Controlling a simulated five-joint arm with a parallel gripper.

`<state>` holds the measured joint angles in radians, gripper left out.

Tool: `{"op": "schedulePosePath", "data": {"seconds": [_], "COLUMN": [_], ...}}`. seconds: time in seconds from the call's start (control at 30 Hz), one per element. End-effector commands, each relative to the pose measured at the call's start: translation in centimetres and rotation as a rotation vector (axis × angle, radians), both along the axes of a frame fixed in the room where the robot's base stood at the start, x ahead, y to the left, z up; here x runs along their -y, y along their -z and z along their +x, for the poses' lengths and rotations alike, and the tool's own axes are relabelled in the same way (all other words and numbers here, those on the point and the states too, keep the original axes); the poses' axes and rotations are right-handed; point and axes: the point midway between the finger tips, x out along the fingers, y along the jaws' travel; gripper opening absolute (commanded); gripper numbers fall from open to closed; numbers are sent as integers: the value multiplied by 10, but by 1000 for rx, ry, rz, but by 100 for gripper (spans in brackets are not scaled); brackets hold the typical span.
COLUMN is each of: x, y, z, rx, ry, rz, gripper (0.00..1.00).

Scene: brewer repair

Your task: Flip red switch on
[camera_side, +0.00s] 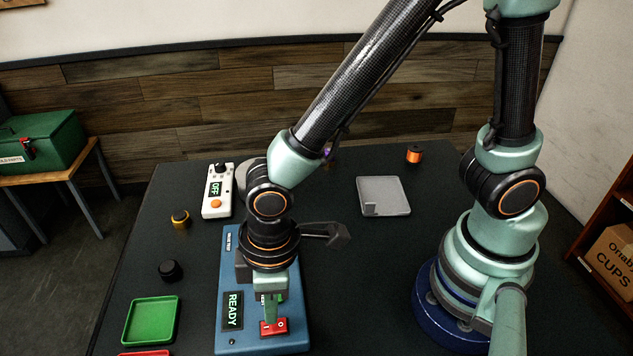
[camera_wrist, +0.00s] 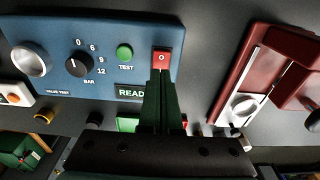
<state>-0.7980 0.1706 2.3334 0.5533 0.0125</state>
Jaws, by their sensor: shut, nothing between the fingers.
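The red switch (camera_side: 282,325) sits at the near end of the blue "VALVE TEST" panel (camera_side: 232,262), marked with a white symbol. In the wrist view the red switch (camera_wrist: 161,57) is at the panel's right end, beside a green TEST button (camera_wrist: 124,52). My gripper (camera_side: 268,322) points down at the switch with its green fingers together and nothing between them. In the wrist view my gripper (camera_wrist: 161,76) has its fingertips overlapping the switch's lower edge. I cannot tell whether they touch it. The panel's display (camera_side: 232,310) reads READY.
A white device (camera_side: 217,190) reading OFF stands behind the panel. A green tray (camera_side: 151,321), a black knob (camera_side: 171,270) and a yellow-ringed part (camera_side: 180,219) lie left. A grey tray (camera_side: 383,196) and an orange part (camera_side: 414,154) are behind right. A red machine (camera_wrist: 243,75) shows in the wrist view.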

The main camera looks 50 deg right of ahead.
Motion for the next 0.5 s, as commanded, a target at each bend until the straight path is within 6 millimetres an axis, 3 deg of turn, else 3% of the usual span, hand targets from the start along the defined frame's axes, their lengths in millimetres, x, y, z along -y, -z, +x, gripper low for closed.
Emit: {"op": "schedulePosePath", "data": {"seconds": [0.3, 0.5], "x": [-7, -9], "y": [-70, -103], "z": [7, 9], "rx": [6, 4], "ry": [0, 0], "rz": [6, 4], "gripper": [0, 0]}}
